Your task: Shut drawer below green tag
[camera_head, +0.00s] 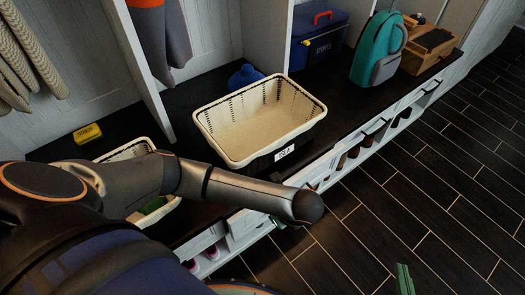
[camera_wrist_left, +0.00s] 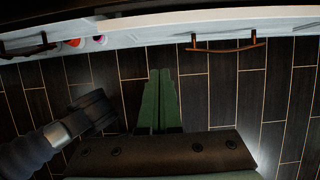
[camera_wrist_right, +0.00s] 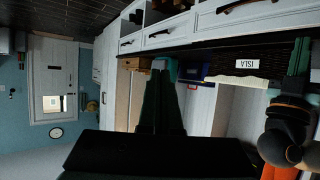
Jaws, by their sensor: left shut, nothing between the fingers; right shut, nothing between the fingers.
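White drawer fronts run under the dark bench; in the left wrist view one (camera_wrist_left: 265,18) carries a dark bar handle (camera_wrist_left: 228,45), and another handle (camera_wrist_left: 28,48) shows at left. I cannot tell which drawer stands open. I cannot make out a green tag; my arm hides part of the bench front. My left gripper (camera_wrist_left: 160,72), green-fingered, is shut and empty, low before the drawer fronts, apart from the handle in that picture. My right gripper (camera_head: 404,280) is shut and empty over the floor; its fingers (camera_wrist_right: 157,75) also show in the right wrist view.
On the bench are a cream basket (camera_head: 214,137) labelled ISLA, a blue toolbox (camera_head: 318,42), a teal backpack (camera_head: 372,50) and a wooden box (camera_head: 414,62). A second basket (camera_head: 128,151) is partly behind my arm. Dark tiled floor (camera_head: 440,190) is clear at right.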

